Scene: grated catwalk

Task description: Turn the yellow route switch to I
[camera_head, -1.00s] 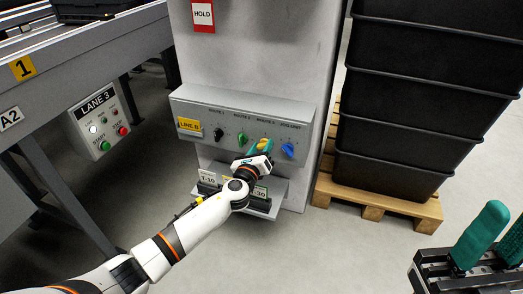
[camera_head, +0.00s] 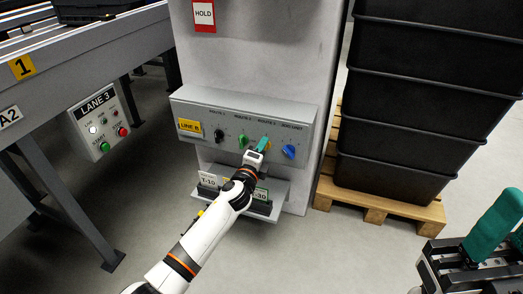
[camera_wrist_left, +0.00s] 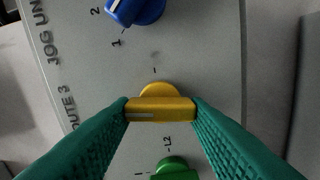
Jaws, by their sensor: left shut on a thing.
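The yellow route switch (camera_head: 266,140) is on the grey control panel (camera_head: 300,113), between the green and blue knobs, mostly hidden by my left gripper (camera_head: 261,146). In the left wrist view the yellow switch (camera_wrist_left: 160,108) sits between the two green fingers of the left gripper (camera_wrist_left: 160,110), which is shut on its grip bar. The bar's white line is at its left end, on the side of the ROUTE 3 lettering. A small mark stands above the switch in that view. My right gripper (camera_head: 505,232) is at the lower right, open and away from the panel, partly cut off.
The blue knob (camera_head: 288,152), green knob (camera_head: 243,141) and black knob (camera_head: 218,135) are close by on the panel. A labelled ledge (camera_head: 262,207) juts out below. Stacked black crates (camera_head: 400,130) stand on a pallet (camera_head: 372,204) at right. A LANE 3 box (camera_head: 97,125) hangs left.

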